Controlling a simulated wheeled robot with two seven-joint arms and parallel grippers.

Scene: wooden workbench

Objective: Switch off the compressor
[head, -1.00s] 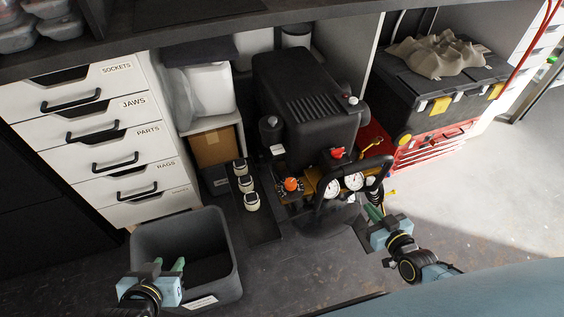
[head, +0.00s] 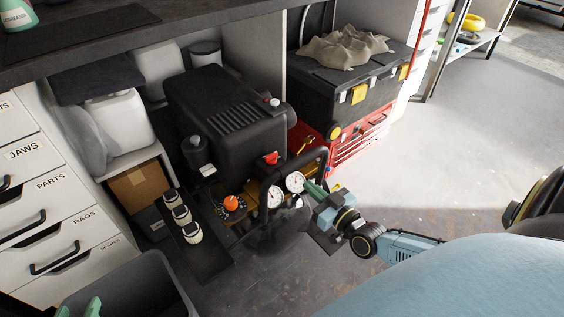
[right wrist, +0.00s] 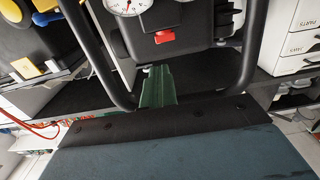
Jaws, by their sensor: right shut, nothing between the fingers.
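The compressor (head: 222,120) is a black unit under the workbench, with a black tube handle at its front. Its red switch (head: 270,158) sits on the front panel, and in the right wrist view the red switch (right wrist: 165,37) is ahead of the fingers, up the picture. Two white gauges (head: 295,181) and an orange knob (head: 232,203) are below it. My right gripper (head: 314,190) is at the handle's right side, close to the gauges; its green fingers (right wrist: 158,85) are shut and empty, between the handle's tubes in the wrist view.
A grey bin (head: 130,285) stands at the lower left, beside white drawers (head: 50,215). Several white-capped pieces (head: 181,214) stand on a dark strip left of the compressor. A black toolbox (head: 350,95) on a red chest is at right. Floor further right is clear.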

